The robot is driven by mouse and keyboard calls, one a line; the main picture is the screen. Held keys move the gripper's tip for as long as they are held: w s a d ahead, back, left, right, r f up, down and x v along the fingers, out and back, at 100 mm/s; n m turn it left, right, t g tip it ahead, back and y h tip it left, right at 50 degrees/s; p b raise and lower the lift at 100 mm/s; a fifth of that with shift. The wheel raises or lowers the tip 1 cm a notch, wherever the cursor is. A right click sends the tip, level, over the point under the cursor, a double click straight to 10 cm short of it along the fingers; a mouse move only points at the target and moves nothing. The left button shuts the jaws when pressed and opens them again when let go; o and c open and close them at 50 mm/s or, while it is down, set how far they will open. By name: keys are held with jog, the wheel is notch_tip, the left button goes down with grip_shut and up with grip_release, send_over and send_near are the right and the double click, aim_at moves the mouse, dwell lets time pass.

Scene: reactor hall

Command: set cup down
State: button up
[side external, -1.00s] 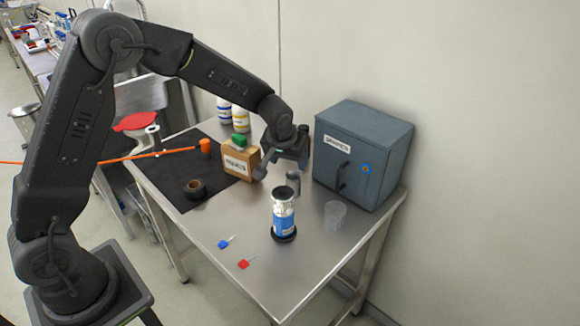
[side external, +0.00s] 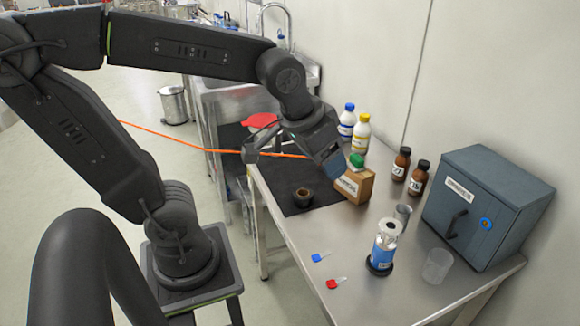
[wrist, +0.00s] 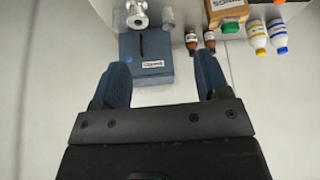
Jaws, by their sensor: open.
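A clear cup (side external: 437,266) stands upright on the steel table (side external: 405,290), in front of the blue-grey cabinet. A small grey metal cup (side external: 402,215) stands behind the blue-labelled canister (side external: 383,248). I cannot tell which cup the task names. My gripper (side external: 294,157) is open and empty, raised above the dark mat and left of the wooden block. In the wrist view its two fingers (wrist: 165,75) are spread with nothing between them; the cabinet and canister show beyond.
The cabinet (side external: 485,205) stands at the table's right. Two brown bottles (side external: 410,172), the wooden block (side external: 354,185) and two white bottles (side external: 354,128) line the back. A dark tape roll (side external: 303,197) lies on the mat (side external: 285,175). Blue and red tags (side external: 328,270) lie near the front edge.

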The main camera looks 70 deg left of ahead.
jog(key=s+m, duration=0.1)
jog(key=s, duration=0.5)
jog(key=shift+s+d+f, duration=0.2)
jog(key=shift+d+f, duration=0.05)
jog(key=shift+d, duration=0.15)
